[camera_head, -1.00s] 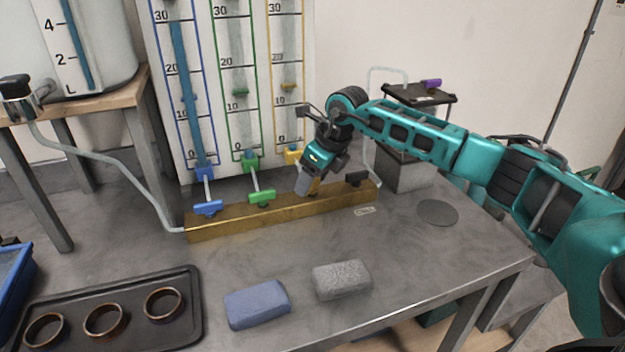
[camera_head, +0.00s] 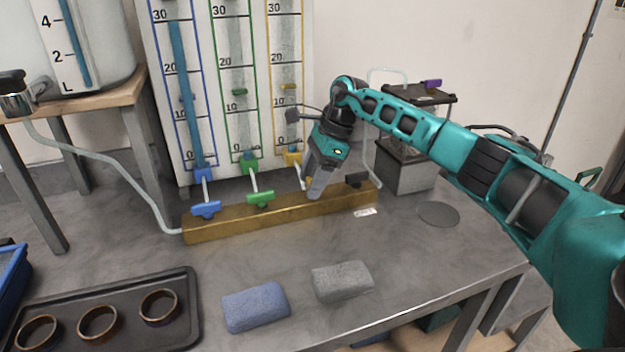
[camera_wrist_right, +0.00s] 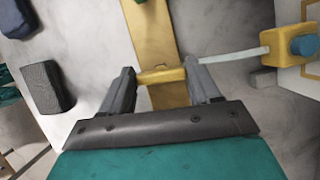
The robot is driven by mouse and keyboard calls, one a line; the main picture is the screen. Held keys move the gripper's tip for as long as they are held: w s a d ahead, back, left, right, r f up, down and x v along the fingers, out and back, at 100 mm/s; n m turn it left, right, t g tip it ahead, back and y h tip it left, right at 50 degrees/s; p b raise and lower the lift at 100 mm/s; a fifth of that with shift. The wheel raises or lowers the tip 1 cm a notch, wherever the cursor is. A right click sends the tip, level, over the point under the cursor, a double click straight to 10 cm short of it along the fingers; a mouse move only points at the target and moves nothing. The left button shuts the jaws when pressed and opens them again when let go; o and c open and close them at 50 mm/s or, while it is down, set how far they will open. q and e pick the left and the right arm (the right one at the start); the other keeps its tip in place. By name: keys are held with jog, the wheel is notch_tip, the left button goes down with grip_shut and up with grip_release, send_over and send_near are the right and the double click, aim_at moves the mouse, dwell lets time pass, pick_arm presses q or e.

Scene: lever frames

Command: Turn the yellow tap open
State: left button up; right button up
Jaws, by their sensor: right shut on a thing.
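The yellow tap handle (camera_wrist_right: 160,75) shows in the right wrist view as a short bar spanning between my two fingers, on top of the brass manifold bar (camera_wrist_right: 147,30). My right gripper (camera_wrist_right: 162,78) is shut on this handle, a finger at each end. In the head view my right gripper (camera_head: 317,188) comes down on the right part of the brass bar (camera_head: 235,222) and hides the handle. A pale tube joins the tap's place to the yellow fitting (camera_head: 293,158) below the yellow-framed column (camera_head: 287,60). My left gripper is not in view.
The blue tap (camera_head: 206,209) and green tap (camera_head: 260,198) stand left of my gripper; a black tap (camera_head: 356,179) is close on its right. A blue sponge (camera_head: 255,306), a grey block (camera_head: 342,281) and a tray (camera_head: 187,335) with rings lie in front. The table's right front is clear.

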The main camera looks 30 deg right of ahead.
jog(key=shift+r+n, duration=0.1)
jog(key=shift+n, duration=0.6)
jog(key=o, duration=1.1)
jog(key=shift+c, duration=0.2)
jog(key=v, duration=1.2)
jog(key=shift+w+d+r, duration=0.15)
jog(key=shift+d+r, duration=0.05)
jog(key=shift+r, duration=0.2)
